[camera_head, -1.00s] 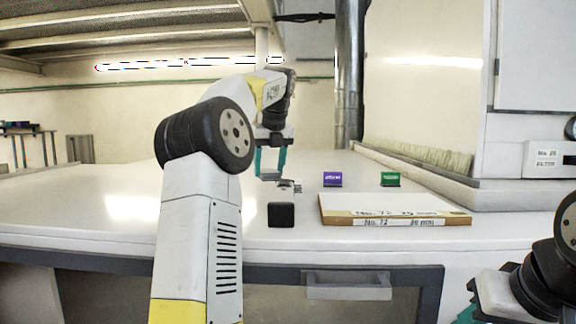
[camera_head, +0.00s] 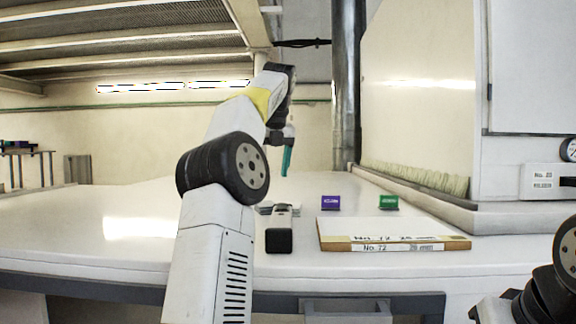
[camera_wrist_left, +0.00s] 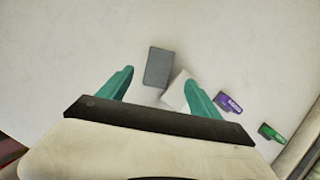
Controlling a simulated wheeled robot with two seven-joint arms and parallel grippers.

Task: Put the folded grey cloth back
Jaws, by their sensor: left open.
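The folded grey cloth (camera_wrist_left: 159,67) appears to be the flat grey rectangle on the white worktop in the left wrist view. In the head view only a thin pale edge (camera_head: 265,207), likely the cloth, shows beside my arm. My left gripper (camera_wrist_left: 158,78) is open and empty above the worktop, its teal fingers apart, with the cloth between and just beyond the tips in that picture. In the head view the left gripper (camera_head: 287,160) hangs clear above the surface, one finger visible. My right arm shows at the lower right; its fingers are out of frame.
A pale object with a black block-like front (camera_head: 279,240) stands close to the cloth. Purple (camera_head: 330,202) and green (camera_head: 389,202) labels stand behind a labelled board (camera_head: 394,244) at right. A white cabinet borders the right. The worktop's left side is clear.

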